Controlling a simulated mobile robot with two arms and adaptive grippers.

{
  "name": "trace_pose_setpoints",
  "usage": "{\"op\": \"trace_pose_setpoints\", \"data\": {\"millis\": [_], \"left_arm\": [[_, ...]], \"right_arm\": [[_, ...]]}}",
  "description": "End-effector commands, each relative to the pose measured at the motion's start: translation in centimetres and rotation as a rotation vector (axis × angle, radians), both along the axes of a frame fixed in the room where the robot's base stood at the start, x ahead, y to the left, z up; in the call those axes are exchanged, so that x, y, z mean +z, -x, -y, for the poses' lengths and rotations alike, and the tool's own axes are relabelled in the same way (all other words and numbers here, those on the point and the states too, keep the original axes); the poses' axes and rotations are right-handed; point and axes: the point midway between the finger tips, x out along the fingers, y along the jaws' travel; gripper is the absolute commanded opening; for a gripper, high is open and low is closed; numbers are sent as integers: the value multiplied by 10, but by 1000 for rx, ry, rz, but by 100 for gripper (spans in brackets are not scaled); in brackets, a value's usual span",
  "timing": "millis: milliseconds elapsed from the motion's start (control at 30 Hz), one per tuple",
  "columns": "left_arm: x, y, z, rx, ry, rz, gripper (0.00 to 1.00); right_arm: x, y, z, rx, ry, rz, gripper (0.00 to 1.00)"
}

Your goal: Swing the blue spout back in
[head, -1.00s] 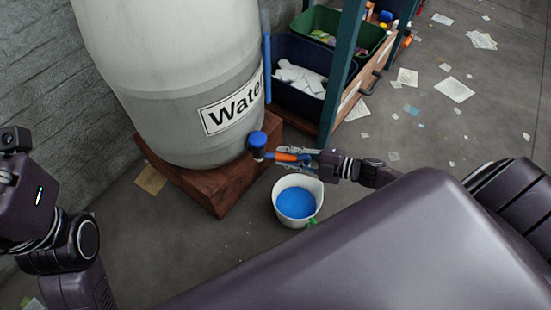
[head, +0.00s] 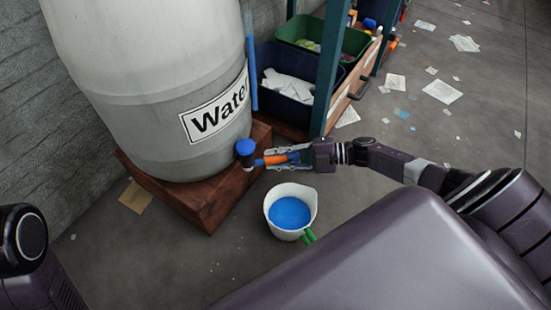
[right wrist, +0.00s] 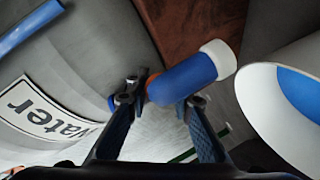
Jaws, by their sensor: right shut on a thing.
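The blue spout (head: 245,148) stands at the lower front of the white water barrel (head: 170,80), close to the wooden base. In the right wrist view the spout (right wrist: 190,78) is a blue cylinder with a white end, pointing toward the white bucket. My right gripper (head: 268,159) reaches in from the right and is shut on the spout. The wrist view shows its two fingertips (right wrist: 158,98) on either side of the blue body. An orange piece (head: 276,158) shows along the fingers in the head view; I cannot tell what it belongs to. My left gripper is out of view.
The white bucket (head: 272,212), with blue contents and a green handle, stands on the floor just below the spout. The wooden base (head: 215,200) juts out beneath the barrel. A shelf with bins (head: 262,60) stands behind. Papers litter the floor at right.

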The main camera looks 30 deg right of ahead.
Motion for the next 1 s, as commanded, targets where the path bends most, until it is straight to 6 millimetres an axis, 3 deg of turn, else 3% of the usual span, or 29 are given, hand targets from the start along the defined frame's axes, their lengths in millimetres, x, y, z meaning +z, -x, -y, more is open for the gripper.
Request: {"op": "trace_pose_setpoints", "data": {"millis": [67, 100, 233, 633, 1000], "left_arm": [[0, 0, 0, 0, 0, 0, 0], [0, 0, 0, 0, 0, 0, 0], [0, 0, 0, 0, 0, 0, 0], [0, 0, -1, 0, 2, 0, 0], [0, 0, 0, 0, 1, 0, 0]], "right_arm": [[-1, 1, -1, 3, -1, -2, 0], [-1, 1, -1, 3, -1, -2, 24], [0, 1, -1, 2, 0, 0, 39], [1, 6, 7, 1, 1, -1, 39], [16, 47, 67, -1, 4, -4, 39]]}}
